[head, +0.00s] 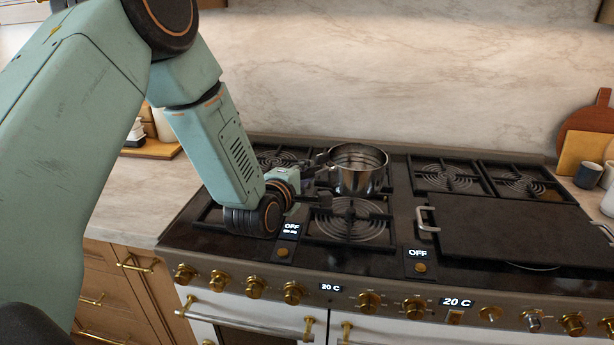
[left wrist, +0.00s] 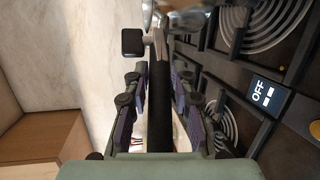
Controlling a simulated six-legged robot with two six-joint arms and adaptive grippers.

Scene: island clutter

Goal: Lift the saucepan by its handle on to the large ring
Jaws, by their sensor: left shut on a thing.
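The steel saucepan (head: 358,172) is upright at the back middle of the hob, its base just behind the large ring (head: 350,224). I cannot tell whether the pan touches the grate or hangs a little above it. Its handle points left towards my left gripper (head: 312,178). In the left wrist view the dark handle (left wrist: 161,105) runs between the finger pads of my left gripper (left wrist: 159,90), which is shut on it. Only a sliver of the pan (left wrist: 188,20) shows at the top there. My right gripper is not in view.
Other rings lie at the back left (head: 275,158) and right (head: 447,177) of the hob. A black griddle plate (head: 500,232) with a metal handle covers the front right. A marble wall (head: 400,75) stands behind. Boards and cups (head: 588,174) stand at far right.

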